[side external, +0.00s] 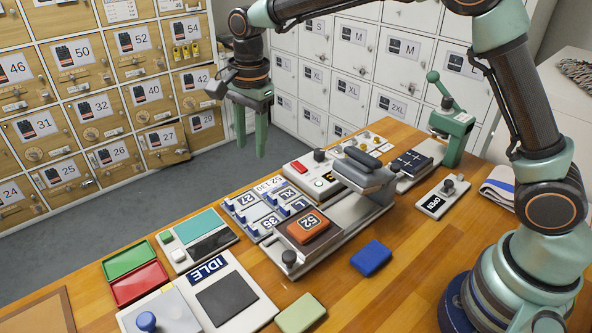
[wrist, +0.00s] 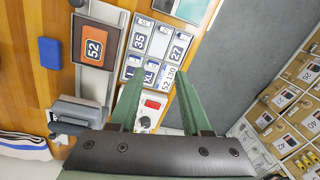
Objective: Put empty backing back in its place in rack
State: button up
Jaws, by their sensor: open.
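My gripper (side external: 251,148) is open and empty, fingers pointing down, high above the table's far edge. In the wrist view the gripper (wrist: 158,80) has its fingers apart, with the rack between and beyond them. The rack (side external: 258,224) holds labelled pieces such as 27, 35 and XL with blue tabs; it also shows in the wrist view (wrist: 145,58). An orange piece marked 52 (side external: 308,226) lies on the dark bed of a press (side external: 363,178). A plain blue block (side external: 371,258) lies on the wood beside the press. I cannot tell which piece is the empty backing.
Red and green trays (side external: 136,284), an IDLE panel (side external: 208,271) and a green pad (side external: 300,314) are at the front left. A box with a red button (side external: 300,168), a green hand press (side external: 452,120) and an OPEN switch (side external: 434,205) stand farther right. Lockers line the back.

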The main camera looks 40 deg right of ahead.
jog(key=s+d+r+n+t, duration=0.2)
jog(key=s+d+r+n, duration=0.5)
jog(key=s+d+r, duration=0.15)
jog(key=s+d+f+n+t, duration=0.1)
jog(key=s+d+n, duration=0.2)
jog(key=s+n, duration=0.1)
jog(key=s+d+f+n+t, duration=0.1)
jog(key=s+d+n, duration=0.2)
jog(key=s, duration=0.4)
jog(key=shift+d+n+t, duration=0.25)
jog(key=shift+n+t, duration=0.15)
jog(key=shift+n, duration=0.2)
